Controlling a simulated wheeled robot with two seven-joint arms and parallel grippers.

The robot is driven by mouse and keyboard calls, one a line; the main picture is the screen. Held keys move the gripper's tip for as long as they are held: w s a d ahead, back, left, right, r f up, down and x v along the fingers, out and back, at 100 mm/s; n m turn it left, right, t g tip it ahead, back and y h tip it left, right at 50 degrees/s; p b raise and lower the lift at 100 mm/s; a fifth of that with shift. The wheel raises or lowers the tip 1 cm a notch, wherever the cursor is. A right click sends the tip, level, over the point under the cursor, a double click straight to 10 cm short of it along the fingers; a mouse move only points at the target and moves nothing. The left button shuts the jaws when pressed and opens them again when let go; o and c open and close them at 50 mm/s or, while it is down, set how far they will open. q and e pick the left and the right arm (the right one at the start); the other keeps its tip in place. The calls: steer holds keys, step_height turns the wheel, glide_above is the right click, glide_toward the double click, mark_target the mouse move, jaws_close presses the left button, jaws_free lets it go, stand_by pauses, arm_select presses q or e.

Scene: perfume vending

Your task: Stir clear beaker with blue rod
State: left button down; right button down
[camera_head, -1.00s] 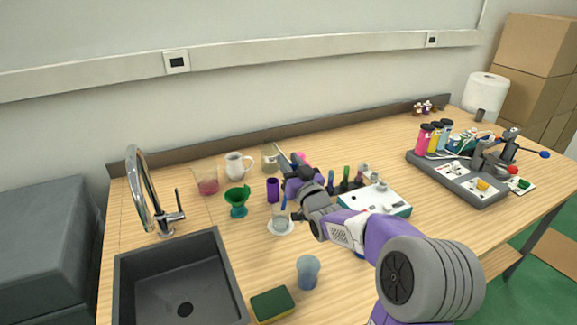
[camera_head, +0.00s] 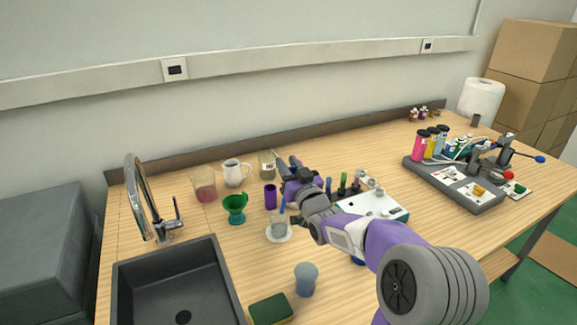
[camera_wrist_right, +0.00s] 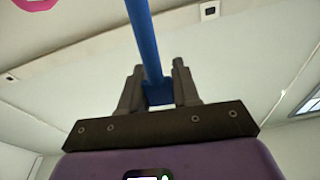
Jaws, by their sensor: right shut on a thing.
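A small clear beaker (camera_head: 278,229) stands on a round white base near the middle of the table in the head view. My right gripper (camera_head: 288,207) is just above and to the right of it. It is shut on the blue rod (camera_wrist_right: 147,45), which the wrist view shows clamped between both fingers (camera_wrist_right: 159,92). In the head view a short stretch of the blue rod (camera_head: 282,206) points down at the beaker. Whether its tip is inside the beaker or touches it, I cannot tell. My left gripper is not in view.
A green funnel-shaped cup (camera_head: 235,207) and a purple cylinder (camera_head: 270,196) stand close to the left of the beaker. A blue-grey cup (camera_head: 306,280), a sponge (camera_head: 270,309) and the sink (camera_head: 175,283) are in front. A white device (camera_head: 375,206) lies to the right.

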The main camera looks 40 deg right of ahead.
step_height(320, 180, up, 5)
steer(key=p, duration=0.2)
steer(key=shift+p, duration=0.3)
stand_by(0.5)
